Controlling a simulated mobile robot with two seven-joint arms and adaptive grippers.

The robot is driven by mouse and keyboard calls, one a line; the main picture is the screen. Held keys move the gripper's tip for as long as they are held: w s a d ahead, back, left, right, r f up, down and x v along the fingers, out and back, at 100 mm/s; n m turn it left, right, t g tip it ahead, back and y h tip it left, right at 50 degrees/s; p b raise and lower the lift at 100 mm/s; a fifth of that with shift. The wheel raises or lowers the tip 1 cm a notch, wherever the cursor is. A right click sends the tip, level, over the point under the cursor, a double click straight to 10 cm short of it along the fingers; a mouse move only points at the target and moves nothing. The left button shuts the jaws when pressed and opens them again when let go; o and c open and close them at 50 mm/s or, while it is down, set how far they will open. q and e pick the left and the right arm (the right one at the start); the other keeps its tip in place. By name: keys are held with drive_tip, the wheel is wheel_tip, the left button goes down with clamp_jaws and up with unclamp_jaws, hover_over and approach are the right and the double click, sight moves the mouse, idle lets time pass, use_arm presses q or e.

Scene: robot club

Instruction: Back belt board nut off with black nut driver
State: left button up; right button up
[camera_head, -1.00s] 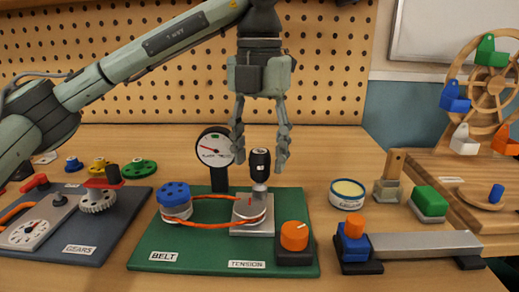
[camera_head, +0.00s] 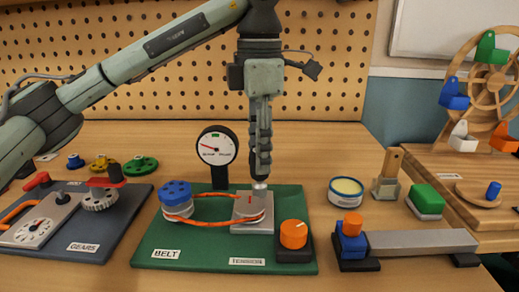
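The green belt board (camera_head: 190,252) lies on the bench, with a blue-topped pulley (camera_head: 175,193) and an orange belt (camera_head: 212,222) running to a grey tension block (camera_head: 252,222). A small silver piece (camera_head: 260,185) shows at the block's back; I cannot tell whether it is the nut or the driver's end. My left gripper (camera_head: 260,160) points straight down over it, seen edge-on with one finger in front of the other. The black nut driver is almost wholly hidden behind the near finger. Whether the fingers touch it cannot be seen. My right gripper is not in view.
A dial gauge (camera_head: 217,148) stands just left of my gripper. An orange knob (camera_head: 294,234) sits at the board's front right. The gears board (camera_head: 85,245) is on the left. A round tin (camera_head: 346,192) and a grey bar (camera_head: 420,243) are on the right.

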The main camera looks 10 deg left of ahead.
use_arm(q)
clamp_jaws()
drive_tip(key=n, duration=0.9)
drive_tip(key=shift+b, duration=0.35)
drive_tip(key=o, duration=0.6)
unclamp_jaws()
drive_tip(key=o, duration=0.3)
drive_tip(key=shift+r, duration=0.15)
